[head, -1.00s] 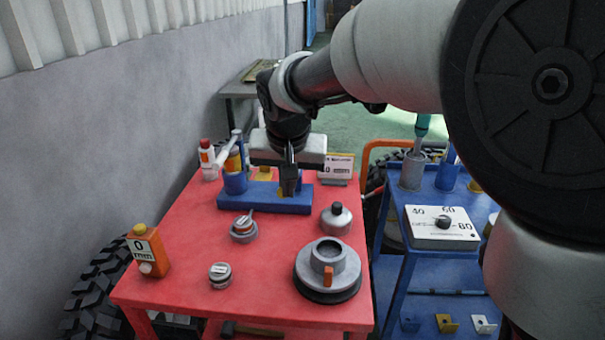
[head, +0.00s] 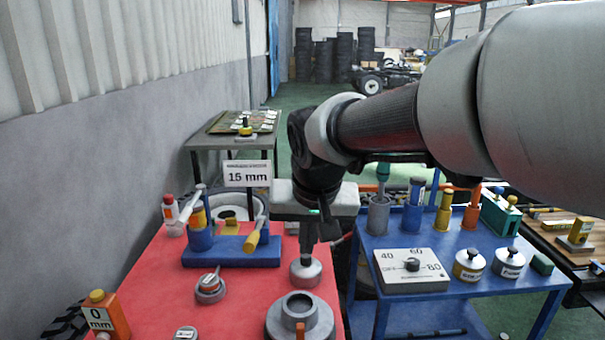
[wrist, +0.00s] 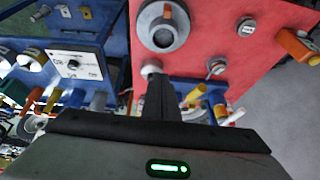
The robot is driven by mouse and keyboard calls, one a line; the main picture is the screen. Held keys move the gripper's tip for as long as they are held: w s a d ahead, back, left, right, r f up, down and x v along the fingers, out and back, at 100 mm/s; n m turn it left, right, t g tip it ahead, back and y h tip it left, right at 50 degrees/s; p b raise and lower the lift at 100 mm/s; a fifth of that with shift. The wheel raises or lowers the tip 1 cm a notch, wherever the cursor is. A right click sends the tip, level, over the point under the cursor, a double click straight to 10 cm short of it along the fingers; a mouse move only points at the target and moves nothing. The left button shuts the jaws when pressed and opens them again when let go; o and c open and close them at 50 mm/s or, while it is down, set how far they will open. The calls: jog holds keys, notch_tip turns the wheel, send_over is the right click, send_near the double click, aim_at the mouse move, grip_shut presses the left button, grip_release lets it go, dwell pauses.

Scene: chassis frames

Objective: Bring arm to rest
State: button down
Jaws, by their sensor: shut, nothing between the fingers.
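My gripper (head: 312,236) hangs from my arm over the far right part of the red table (head: 145,262). Its fingers are together with nothing held. In the head view the fingertips are in line with the small grey knobbed weight (head: 305,271); I cannot tell whether they touch it. In the wrist view the closed fingers (wrist: 158,92) point toward the red table and the same grey weight (wrist: 151,70).
A blue rack (head: 235,252) with coloured tools stands left of my gripper. A grey ring part (head: 299,318) lies in front. A blue cart (head: 455,250) with a dial box (head: 411,270) and several tools stands at right. A grey bench (head: 205,141) stands behind.

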jog(key=s+d+f+h, duration=0.1)
jog(key=s+d+f, duration=0.1)
jog(key=s+d, duration=1.45)
notch_tip(320, 180, up, 18)
jog(key=s+a+p, duration=0.1)
jog(key=p, duration=1.7)
jog(key=shift+a+r+t, duration=0.25)
jog(key=shift+a+t, duration=0.05)
jog(key=shift+a, duration=0.05)
jog(key=shift+s, duration=0.1)
